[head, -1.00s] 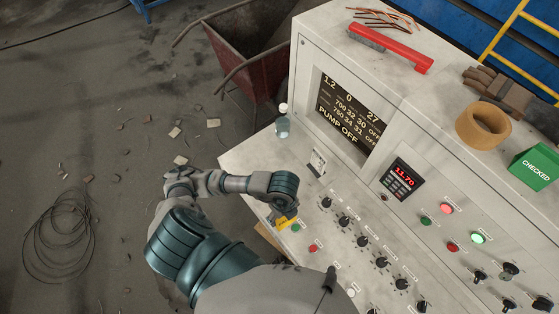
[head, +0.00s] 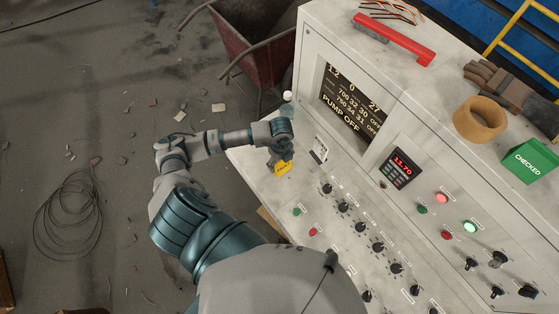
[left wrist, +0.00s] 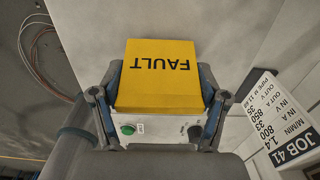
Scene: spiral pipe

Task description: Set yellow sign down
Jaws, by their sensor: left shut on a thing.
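The yellow sign (head: 283,169) is a small block reading FAULT, seen upside down in the left wrist view (left wrist: 160,75). My left gripper (head: 280,157) is shut on it, one finger on each side in the left wrist view (left wrist: 160,105). It is over the far left part of the console's control desk (head: 256,182), near the upright panel and left of a small white switch plate (head: 319,149). I cannot tell whether the sign touches the desk. My right gripper is not in view.
A white-capped bottle (head: 287,97) stands just behind my gripper, partly hidden. Buttons and knobs (head: 360,227) cover the desk to the right. A JOB 41 card (left wrist: 275,118) shows in the wrist view.

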